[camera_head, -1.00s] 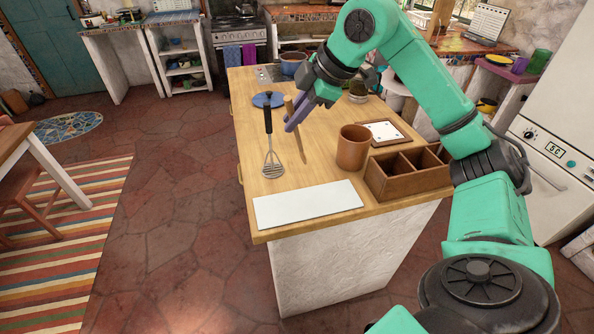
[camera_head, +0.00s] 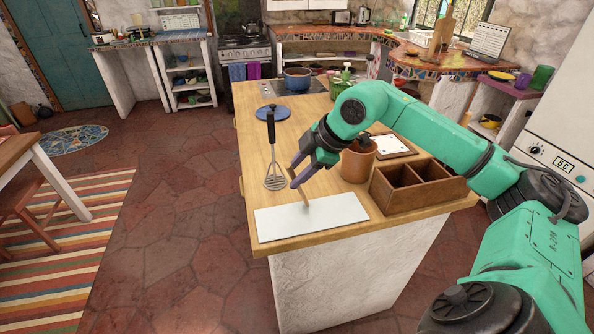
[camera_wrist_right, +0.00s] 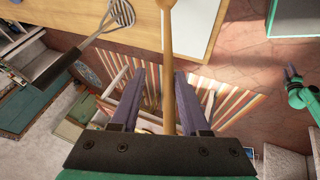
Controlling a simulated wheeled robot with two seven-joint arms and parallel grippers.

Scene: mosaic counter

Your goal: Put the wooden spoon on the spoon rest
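The wooden spoon (camera_head: 305,198) is tilted, its lower end over or touching a flat white slab (camera_head: 330,221), the likely spoon rest, at the counter's near edge. My right gripper (camera_head: 294,176) is above the slab's back edge. In the right wrist view the spoon (camera_wrist_right: 168,50) runs between the two purple fingers (camera_wrist_right: 158,85), close to the right one, with a gap at the left. The fingers look apart, and hide part of the handle in the head view. A small green arm (camera_wrist_right: 300,95) at the wrist view's right edge seems to be my left; its fingers are unclear.
A masher (camera_head: 273,160) lies left of the gripper. A brown cup (camera_head: 357,163) and a wooden compartment box (camera_head: 412,190) stand to the right. A blue disc (camera_head: 273,113) and a pot (camera_head: 297,79) are farther back. The counter's left strip is clear.

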